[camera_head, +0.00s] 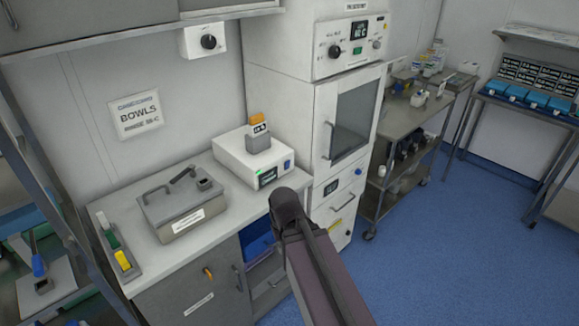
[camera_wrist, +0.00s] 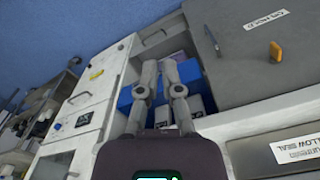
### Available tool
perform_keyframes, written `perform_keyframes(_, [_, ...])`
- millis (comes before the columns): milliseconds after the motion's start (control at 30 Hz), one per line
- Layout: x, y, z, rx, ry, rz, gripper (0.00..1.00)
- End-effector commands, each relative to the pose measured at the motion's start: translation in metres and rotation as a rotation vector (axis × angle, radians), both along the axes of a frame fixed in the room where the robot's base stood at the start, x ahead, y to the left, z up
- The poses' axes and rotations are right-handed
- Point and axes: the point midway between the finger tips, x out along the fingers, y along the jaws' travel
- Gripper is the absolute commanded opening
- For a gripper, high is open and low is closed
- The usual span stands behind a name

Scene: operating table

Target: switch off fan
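I cannot make out a fan itself in either view. A small white wall box with a black rotary knob (camera_head: 208,42) is fixed under the upper cabinet, at the top of the head view. My gripper shows in the wrist view (camera_wrist: 162,72) as two grey fingers close to each other, above a drawer area with blue boxes. Nothing clear is between them, and I cannot tell if they are fully shut. In the head view my arm rises from the bottom, in front of the counter and well below the knob box; its fingers are hidden there.
The tall white cabinet (camera_head: 284,40) has a control panel (camera_head: 351,47) with knobs and a display. On the counter stand a white device (camera_head: 240,165) with a green light and a lidded metal box (camera_head: 180,205). A trolley (camera_head: 405,170) stands right; blue floor (camera_head: 450,265) is clear.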

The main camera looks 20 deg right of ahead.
Motion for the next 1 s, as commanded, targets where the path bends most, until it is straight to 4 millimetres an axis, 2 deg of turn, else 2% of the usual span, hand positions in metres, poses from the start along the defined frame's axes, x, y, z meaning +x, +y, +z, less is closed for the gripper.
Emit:
perform_keyframes(167, [0.008,-0.002,0.001,0.022,-0.015,-0.069,0.00])
perform_keyframes(367, [0.027,-0.009,0.004,0.079,-0.047,-0.250,0.00])
perform_keyframes(1000, [0.113,-0.050,0.028,0.414,-0.109,-1.116,0.00])
